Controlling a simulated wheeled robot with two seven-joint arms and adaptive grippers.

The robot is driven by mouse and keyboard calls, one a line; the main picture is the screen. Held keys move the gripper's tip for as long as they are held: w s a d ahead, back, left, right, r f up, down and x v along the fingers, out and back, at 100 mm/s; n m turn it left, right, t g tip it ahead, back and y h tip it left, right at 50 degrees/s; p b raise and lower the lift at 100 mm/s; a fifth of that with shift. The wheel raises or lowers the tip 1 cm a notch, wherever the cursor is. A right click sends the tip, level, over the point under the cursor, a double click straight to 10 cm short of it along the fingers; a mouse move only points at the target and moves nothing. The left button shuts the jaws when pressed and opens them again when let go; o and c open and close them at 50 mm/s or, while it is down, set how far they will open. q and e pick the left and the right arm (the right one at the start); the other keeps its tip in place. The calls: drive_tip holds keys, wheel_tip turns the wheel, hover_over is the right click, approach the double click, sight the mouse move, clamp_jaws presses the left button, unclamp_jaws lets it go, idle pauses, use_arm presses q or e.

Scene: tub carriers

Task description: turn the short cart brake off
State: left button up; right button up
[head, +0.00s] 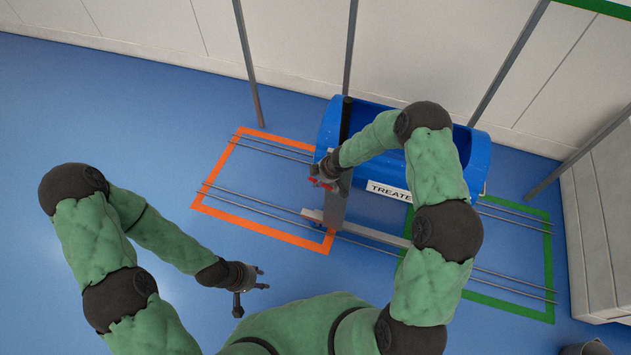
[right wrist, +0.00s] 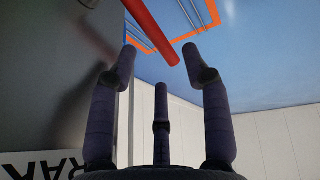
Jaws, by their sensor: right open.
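The cart carries a blue tub (head: 480,150) with a white label reading "TREATE", partly hidden by my right arm. A grey upright plate (head: 336,208) stands at its left end. The red brake lever (head: 322,184) shows as a small piece beside that plate; in the right wrist view it is a red bar (right wrist: 152,32) slanting in from the top. My right gripper (head: 326,172) is at the lever. In the right wrist view its fingers (right wrist: 158,68) are spread, with the bar's end near their tips, not clasped. My left gripper (head: 254,290) is open and empty, away from the cart.
Rails (head: 270,206) run under the cart, across an orange floor frame (head: 265,227) at left and a green one (head: 505,309) at right. An upside-down brake label (right wrist: 45,165) shows on the plate. Grey posts (head: 248,65) stand behind. Blue floor is clear at left.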

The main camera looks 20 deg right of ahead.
sight(316, 180)
drive_tip(key=b+x, duration=0.1)
drive_tip(key=x, duration=0.4)
drive_tip(key=shift+w+f, duration=0.1)
drive_tip(key=shift+f, duration=0.2)
clamp_jaws()
